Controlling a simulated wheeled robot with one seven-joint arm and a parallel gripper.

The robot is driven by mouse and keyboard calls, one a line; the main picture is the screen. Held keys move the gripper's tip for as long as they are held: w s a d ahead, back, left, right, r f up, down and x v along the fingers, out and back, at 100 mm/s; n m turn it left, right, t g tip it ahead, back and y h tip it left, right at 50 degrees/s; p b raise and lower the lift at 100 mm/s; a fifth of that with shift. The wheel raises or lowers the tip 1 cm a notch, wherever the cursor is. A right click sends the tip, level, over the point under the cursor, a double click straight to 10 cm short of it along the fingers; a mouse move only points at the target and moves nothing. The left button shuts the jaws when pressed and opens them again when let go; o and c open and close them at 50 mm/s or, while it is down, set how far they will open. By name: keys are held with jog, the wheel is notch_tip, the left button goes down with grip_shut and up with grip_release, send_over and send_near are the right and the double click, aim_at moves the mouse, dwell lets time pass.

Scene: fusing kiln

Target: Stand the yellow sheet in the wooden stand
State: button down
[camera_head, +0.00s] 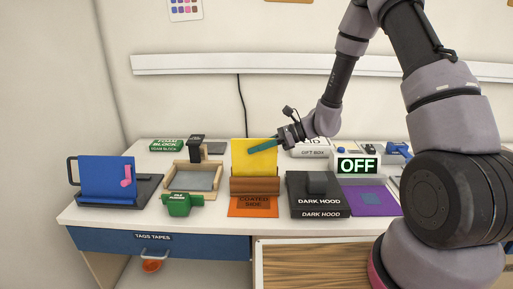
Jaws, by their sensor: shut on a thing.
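The yellow sheet (240,160) is upright, with its lower edge at the brown wooden stand (255,186). The stand's front hides that edge, so I cannot tell whether the sheet rests in the slot or is held just above it. My gripper (262,146) reaches in from the right at the sheet's upper part. The far finger is hidden behind the sheet.
An orange "coated side" mat (253,212) lies before the stand.

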jog(key=shift+w, duration=0.1)
jog(key=shift+w+m+g, duration=0.4)
jog(key=shift+w, duration=0.5)
jog(key=shift+w+f+m+g, duration=0.15)
jog(key=shift+w+m, duration=0.1)
jog(key=shift+w, duration=0.25)
jog(key=shift+w+f+m+g, duration=0.15)
jog(key=shift+w+m, duration=0.1)
jog(key=shift+w, duration=0.2)
jog(key=shift+r, duration=0.1)
jog(key=shift+w, duration=0.1)
jog(key=shift+w+f+m+g, duration=0.3)
jog(key=shift+w+m+g, duration=0.15)
jog(key=shift+w, duration=0.4)
jog(key=shift+w+f+m, duration=0.4)
jog(key=shift+w+m, duration=0.05)
jog(key=shift+w, duration=0.4)
